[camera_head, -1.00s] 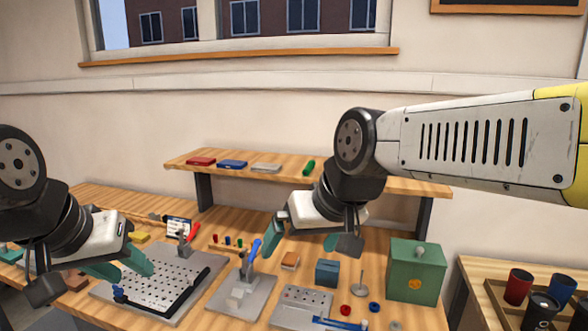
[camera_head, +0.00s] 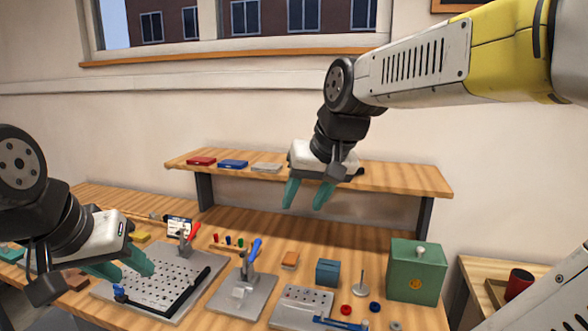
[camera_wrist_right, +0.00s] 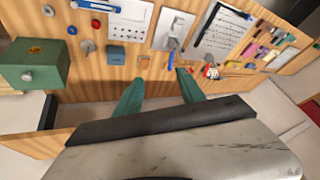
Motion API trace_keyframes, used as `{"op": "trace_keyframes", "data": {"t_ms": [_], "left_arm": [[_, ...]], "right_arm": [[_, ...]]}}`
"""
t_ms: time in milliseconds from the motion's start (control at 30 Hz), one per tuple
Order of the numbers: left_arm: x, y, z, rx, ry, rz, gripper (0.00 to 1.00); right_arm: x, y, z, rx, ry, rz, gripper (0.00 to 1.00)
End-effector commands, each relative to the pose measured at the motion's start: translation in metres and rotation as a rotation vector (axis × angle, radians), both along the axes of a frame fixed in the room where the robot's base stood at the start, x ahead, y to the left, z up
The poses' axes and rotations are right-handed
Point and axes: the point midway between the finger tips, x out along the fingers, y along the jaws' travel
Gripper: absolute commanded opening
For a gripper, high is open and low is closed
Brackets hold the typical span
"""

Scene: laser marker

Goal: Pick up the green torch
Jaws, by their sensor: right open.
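The green torch is hidden in the head view now, behind my right gripper (camera_head: 304,207); one second ago a small green cylinder lay on the raised wooden shelf (camera_head: 400,179) there. My right gripper is open and empty, in front of the shelf with its fingers pointing down. In the right wrist view its two teal fingers (camera_wrist_right: 159,77) stand apart with nothing between them, and I cannot make out the torch there. My left gripper (camera_head: 137,273) is over the perforated plate (camera_head: 165,296) at the left, its fingers apart and empty.
Red (camera_head: 201,161), blue (camera_head: 232,164) and grey (camera_head: 266,167) flat items lie on the shelf, left of my right gripper. Below are a blue-handled clamp (camera_head: 254,250), a blue block (camera_head: 328,272) and a green box (camera_head: 417,270). The shelf's right end is clear.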

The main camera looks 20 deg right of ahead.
Motion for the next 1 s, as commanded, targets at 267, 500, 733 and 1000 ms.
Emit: {"op": "trace_keyframes", "data": {"t_ms": [267,500,733,1000], "left_arm": [[0.0,0.0,0.0,0.0,0.0,0.0,0.39],[0.0,0.0,0.0,0.0,0.0,0.0,0.39],[0.0,0.0,0.0,0.0,0.0,0.0,0.39],[0.0,0.0,0.0,0.0,0.0,0.0,0.39]], "right_arm": [[0.113,-0.04,0.033,-0.016,0.084,-0.177,0.47],[0.204,-0.071,0.037,-0.07,0.134,-0.344,0.47],[0.264,-0.089,0.031,-0.131,0.153,-0.468,0.47],[0.285,-0.095,0.021,-0.154,0.154,-0.511,0.47]]}}
